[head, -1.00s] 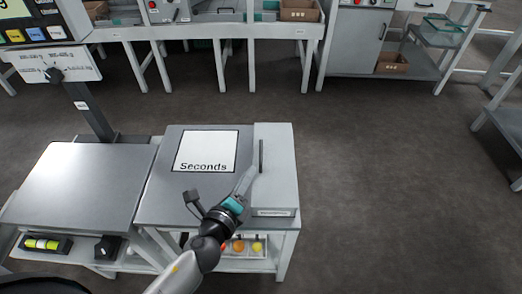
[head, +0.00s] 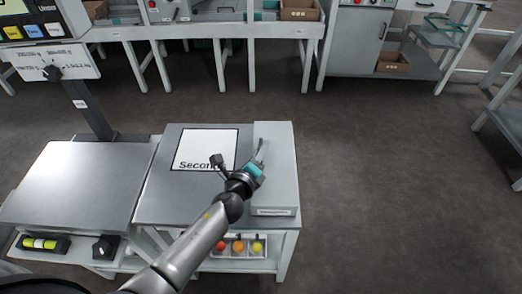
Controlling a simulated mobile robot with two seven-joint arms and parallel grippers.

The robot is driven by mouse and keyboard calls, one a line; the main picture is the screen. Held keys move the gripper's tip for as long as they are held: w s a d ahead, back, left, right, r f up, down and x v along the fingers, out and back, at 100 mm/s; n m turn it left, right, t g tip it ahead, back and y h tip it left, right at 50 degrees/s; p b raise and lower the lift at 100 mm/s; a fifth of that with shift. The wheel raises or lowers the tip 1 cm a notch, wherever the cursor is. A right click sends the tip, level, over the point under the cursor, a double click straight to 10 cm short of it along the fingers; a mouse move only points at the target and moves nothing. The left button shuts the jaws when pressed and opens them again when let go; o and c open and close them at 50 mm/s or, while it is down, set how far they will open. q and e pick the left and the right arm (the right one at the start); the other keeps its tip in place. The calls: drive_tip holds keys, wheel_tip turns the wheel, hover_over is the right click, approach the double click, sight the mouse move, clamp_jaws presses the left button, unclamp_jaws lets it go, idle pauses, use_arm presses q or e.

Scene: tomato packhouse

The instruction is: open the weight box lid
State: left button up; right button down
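The weight box (head: 284,195) is a pale grey box at the right end of the grey table, with a label on its front. Its lid (head: 281,150) lies flat and looks closed. My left gripper (head: 262,151) is over the left part of the lid, at the dark bar handle, and largely hides it. The fingers nearly overlap in this view, so I cannot tell their gap or whether they touch the handle. My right gripper is not in view.
A white "Seconds" sheet (head: 196,148) lies on the table (head: 165,195) left of the box. A scale platform (head: 75,185) stands further left. A tray of coloured balls (head: 238,256) is on the shelf below. Open floor (head: 390,190) lies to the right.

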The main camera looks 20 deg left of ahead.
use_arm(q)
clamp_jaws()
idle(1.4)
